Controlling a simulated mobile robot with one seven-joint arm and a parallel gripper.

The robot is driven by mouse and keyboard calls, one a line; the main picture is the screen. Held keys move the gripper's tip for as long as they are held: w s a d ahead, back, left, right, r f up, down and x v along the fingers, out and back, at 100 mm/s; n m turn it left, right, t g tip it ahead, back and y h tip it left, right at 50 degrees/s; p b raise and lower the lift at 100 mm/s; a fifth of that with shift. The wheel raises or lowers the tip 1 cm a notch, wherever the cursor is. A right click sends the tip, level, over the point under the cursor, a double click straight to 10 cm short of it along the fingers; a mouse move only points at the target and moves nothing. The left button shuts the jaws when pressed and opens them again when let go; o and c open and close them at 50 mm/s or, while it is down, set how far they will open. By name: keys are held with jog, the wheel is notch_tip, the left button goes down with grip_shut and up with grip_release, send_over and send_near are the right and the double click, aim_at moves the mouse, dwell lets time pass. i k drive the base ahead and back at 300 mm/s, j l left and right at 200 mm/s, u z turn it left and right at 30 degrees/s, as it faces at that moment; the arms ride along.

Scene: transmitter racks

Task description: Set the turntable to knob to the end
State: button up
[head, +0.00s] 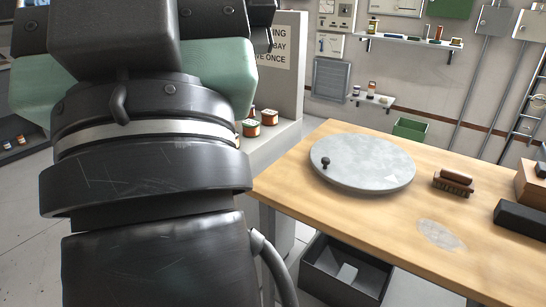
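The turntable (365,165) is a flat round grey disc lying on a wooden workbench, right of centre in the head view. Its small dark knob (325,162) stands upright near the disc's left edge. A pale triangular mark (391,179) shows on the disc near its front right. My arm fills the left part of the view, with dark links and a light ring. My gripper cannot be made out, so whether it is open or shut does not show. Nothing is seen touching the turntable or the knob.
The wooden bench (300,190) also holds a brown brush (454,183) and a black block (521,219) at the right. A dark open bin (345,270) is below the bench's front edge. A green bin (410,129) is behind. Wall shelves (410,40) hold small spools.

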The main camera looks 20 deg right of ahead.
aim_at(363, 163)
jog(key=i+l, duration=0.35)
jog(key=i+l+u, duration=0.1)
jog(key=i+l, duration=0.2)
jog(key=l, duration=0.3)
